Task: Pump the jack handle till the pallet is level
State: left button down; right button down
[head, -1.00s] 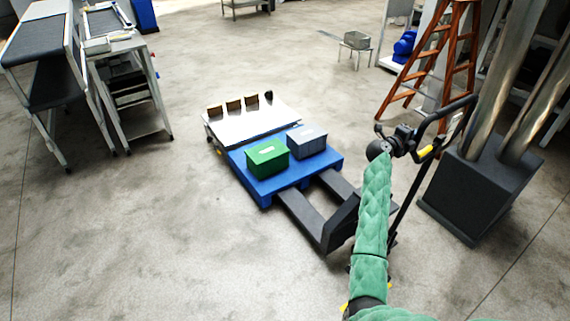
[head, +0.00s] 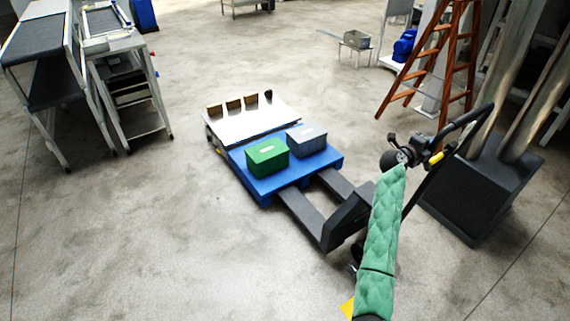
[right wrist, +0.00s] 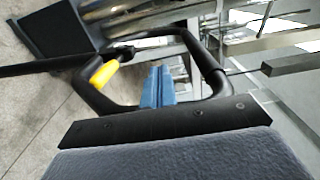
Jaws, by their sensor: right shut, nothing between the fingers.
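The blue pallet (head: 257,187) rests on the dark forks of a pallet jack (head: 300,215). A green box (head: 267,158) and a grey-blue box (head: 307,141) stand on it. I cannot tell from this angle whether it is level. The jack handle (head: 487,112), a black loop with a yellow part, leans to the right in the head view. My right gripper (head: 424,147) is at the handle's head. In the right wrist view its blue fingers (right wrist: 158,86) are shut and show within the outline of the handle loop (right wrist: 93,98); contact is unclear. My left gripper is out of view.
A white platform (head: 250,122) with several small blocks adjoins the pallet's far side. A dark pedestal with metal columns (head: 478,190) stands right of the handle, with a wooden ladder (head: 457,75) behind. Wheeled workstations (head: 128,90) stand at left. Open floor lies left of the pallet.

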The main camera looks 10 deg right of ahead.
jog(key=s, duration=0.1)
jog(key=s+d, duration=0.1)
jog(key=s, duration=0.1)
jog(key=s+d, duration=0.1)
jog(key=s, duration=0.1)
jog(key=shift+s+f, duration=0.1)
jog(key=shift+f, duration=0.2)
jog(key=shift+s+d+f, duration=0.2)
jog(key=shift+s+d, duration=0.2)
jog(key=shift+s, duration=0.45)
jog(key=shift+s+d+f, duration=0.2)
jog(key=shift+s+d, duration=0.15)
jog(key=shift+s, duration=0.55)
jog(key=shift+s+d+f, duration=0.2)
jog(key=shift+s+d, duration=0.2)
jog(key=shift+s, duration=0.55)
jog(key=s, duration=0.1)
jog(key=s+d+f, duration=0.1)
jog(key=s, duration=0.1)
jog(key=s+d, duration=0.1)
jog(key=s, duration=0.1)
jog(key=shift+d+f, duration=0.1)
jog(key=shift+f, duration=0.2)
